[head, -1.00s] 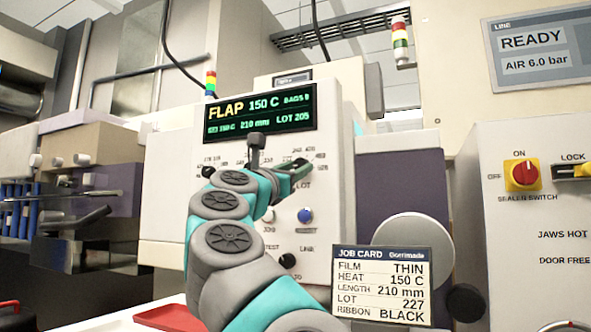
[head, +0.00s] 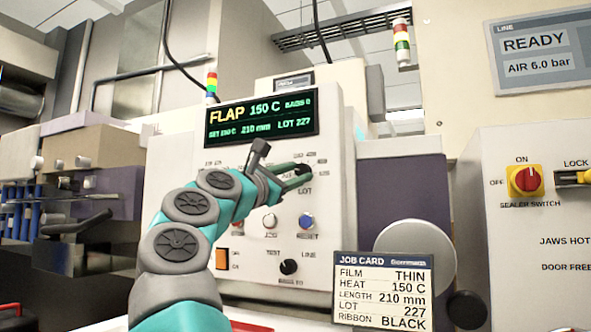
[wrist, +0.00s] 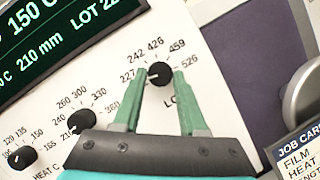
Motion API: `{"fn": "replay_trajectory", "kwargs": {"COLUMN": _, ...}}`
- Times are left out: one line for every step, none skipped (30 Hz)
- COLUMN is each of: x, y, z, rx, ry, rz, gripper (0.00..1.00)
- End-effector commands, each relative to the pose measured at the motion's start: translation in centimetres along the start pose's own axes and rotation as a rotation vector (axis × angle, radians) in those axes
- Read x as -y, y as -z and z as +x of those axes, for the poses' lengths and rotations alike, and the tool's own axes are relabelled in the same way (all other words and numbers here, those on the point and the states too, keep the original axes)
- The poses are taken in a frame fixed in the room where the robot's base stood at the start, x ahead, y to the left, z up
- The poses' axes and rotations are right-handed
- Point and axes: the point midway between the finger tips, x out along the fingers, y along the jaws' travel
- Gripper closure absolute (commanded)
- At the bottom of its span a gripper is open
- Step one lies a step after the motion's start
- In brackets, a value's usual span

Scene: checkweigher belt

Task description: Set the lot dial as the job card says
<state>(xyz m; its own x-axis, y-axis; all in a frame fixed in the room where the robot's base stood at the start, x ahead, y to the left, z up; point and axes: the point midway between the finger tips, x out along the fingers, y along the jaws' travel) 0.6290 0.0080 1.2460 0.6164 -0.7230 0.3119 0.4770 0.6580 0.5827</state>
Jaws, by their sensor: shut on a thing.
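The lot dial (wrist: 159,74) is a small black knob on the white panel, with 227, 242, 426, 459 and 526 printed around it. Its pale mark appears to point left, toward 227. My gripper (wrist: 160,82) has its green fingers on both sides of the knob and is shut on it. In the head view my gripper (head: 303,173) is at the panel above the LOT label, and its fingers partly hide the dial. The green display (head: 262,117) reads LOT 227. The job card (head: 383,288) reads LOT 227, HEAT 150 C and LENGTH 210 mm.
The length dial (wrist: 81,121) and heat dial (wrist: 22,157) sit left of the lot dial. Below are a blue reset button (head: 306,222) and a black lower knob (head: 289,267). A round grey disc (head: 414,255) stands right of the panel.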

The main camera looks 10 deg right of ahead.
Motion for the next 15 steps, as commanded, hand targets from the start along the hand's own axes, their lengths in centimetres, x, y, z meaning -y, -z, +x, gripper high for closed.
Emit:
{"fn": "replay_trajectory", "kwargs": {"x": -0.25, "y": -0.19, "z": 0.05, "rx": 0.003, "ry": 0.008, "rz": 0.017, "gripper": 1.0}}
{"fn": "replay_trajectory", "kwargs": {"x": -0.3, "y": -0.15, "z": 0.02, "rx": 0.003, "ry": 0.013, "rz": 0.03, "gripper": 1.0}}
{"fn": "replay_trajectory", "kwargs": {"x": -0.33, "y": -0.14, "z": 0.01, "rx": 0.003, "ry": 0.019, "rz": 0.044, "gripper": 1.0}}
{"fn": "replay_trajectory", "kwargs": {"x": -0.34, "y": -0.13, "z": 0.02, "rx": 0.002, "ry": 0.024, "rz": 0.056, "gripper": 1.0}}
{"fn": "replay_trajectory", "kwargs": {"x": -0.34, "y": -0.14, "z": 0.04, "rx": 0.002, "ry": 0.029, "rz": 0.069, "gripper": 1.0}}
{"fn": "replay_trajectory", "kwargs": {"x": -0.35, "y": -0.17, "z": 0.04, "rx": 0.002, "ry": 0.035, "rz": 0.084, "gripper": 1.0}}
{"fn": "replay_trajectory", "kwargs": {"x": -0.36, "y": -0.16, "z": 0.03, "rx": 0.001, "ry": 0.04, "rz": 0.096, "gripper": 1.0}}
{"fn": "replay_trajectory", "kwargs": {"x": -0.37, "y": -0.16, "z": 0.03, "rx": 0.001, "ry": 0.045, "rz": 0.107, "gripper": 1.0}}
{"fn": "replay_trajectory", "kwargs": {"x": -0.35, "y": -0.18, "z": 0.04, "rx": 0.002, "ry": 0.052, "rz": 0.122, "gripper": 1.0}}
{"fn": "replay_trajectory", "kwargs": {"x": -0.35, "y": -0.15, "z": 0.05, "rx": 0.002, "ry": 0.057, "rz": 0.133, "gripper": 1.0}}
{"fn": "replay_trajectory", "kwargs": {"x": -0.35, "y": -0.13, "z": 0.04, "rx": 0.002, "ry": 0.061, "rz": 0.143, "gripper": 1.0}}
{"fn": "replay_trajectory", "kwargs": {"x": -0.36, "y": -0.13, "z": 0.03, "rx": 0.002, "ry": 0.067, "rz": 0.157, "gripper": 1.0}}
{"fn": "replay_trajectory", "kwargs": {"x": -0.36, "y": -0.1, "z": 0.03, "rx": 0.002, "ry": 0.071, "rz": 0.167, "gripper": 1.0}}
{"fn": "replay_trajectory", "kwargs": {"x": -0.34, "y": -0.08, "z": 0.05, "rx": 0.001, "ry": 0.075, "rz": 0.176, "gripper": 1.0}}
{"fn": "replay_trajectory", "kwargs": {"x": -0.32, "y": -0.08, "z": 0.08, "rx": 0.002, "ry": 0.081, "rz": 0.187, "gripper": 1.0}}
